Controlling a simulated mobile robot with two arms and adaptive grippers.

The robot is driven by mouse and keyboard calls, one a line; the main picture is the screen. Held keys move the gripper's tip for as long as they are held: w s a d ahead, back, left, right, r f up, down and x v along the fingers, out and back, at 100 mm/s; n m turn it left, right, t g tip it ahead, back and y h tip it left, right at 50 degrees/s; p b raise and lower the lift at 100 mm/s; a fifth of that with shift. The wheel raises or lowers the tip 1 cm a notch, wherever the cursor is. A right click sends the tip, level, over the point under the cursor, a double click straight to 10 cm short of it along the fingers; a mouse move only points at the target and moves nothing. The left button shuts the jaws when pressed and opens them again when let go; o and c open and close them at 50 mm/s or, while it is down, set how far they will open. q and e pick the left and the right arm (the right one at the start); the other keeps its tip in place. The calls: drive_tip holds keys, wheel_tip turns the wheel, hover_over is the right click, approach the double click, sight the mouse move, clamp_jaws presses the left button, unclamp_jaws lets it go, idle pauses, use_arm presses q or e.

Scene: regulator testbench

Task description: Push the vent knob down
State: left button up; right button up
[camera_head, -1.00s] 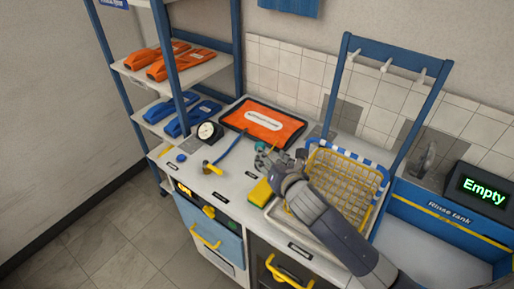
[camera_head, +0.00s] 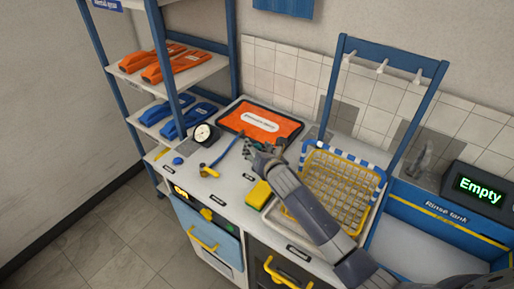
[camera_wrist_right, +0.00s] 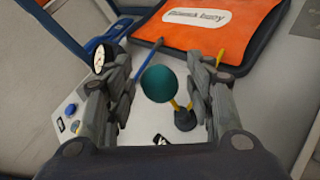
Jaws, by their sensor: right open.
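My right gripper (camera_head: 254,149) is open over the counter, just in front of the orange tray. In the right wrist view its two fingers (camera_wrist_right: 160,95) stand apart, with a round teal knob (camera_wrist_right: 158,83) between them in the picture. I cannot tell its distance from the fingers or see contact. No readable label marks the vent knob; a small blue knob (camera_head: 178,161) also sits at the counter's left. The gripper hides the teal knob in the head view. My left gripper is not in view.
The orange tray (camera_head: 262,123) is behind. A yellow sponge (camera_head: 258,194) and a wire basket (camera_head: 338,185) stand to the right.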

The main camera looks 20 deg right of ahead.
drive_tip(key=shift+w+f, duration=0.1)
drive_tip(key=shift+w, duration=0.2)
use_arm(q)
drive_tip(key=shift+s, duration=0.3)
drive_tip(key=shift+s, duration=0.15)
use_arm(e)
clamp_jaws()
wheel_tip(320, 180, down, 3)
drive_tip(key=shift+r+b, duration=0.1)
drive_tip(key=shift+b, duration=0.65)
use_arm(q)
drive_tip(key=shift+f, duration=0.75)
use_arm(e)
drive_tip(key=shift+f, duration=0.25)
unclamp_jaws()
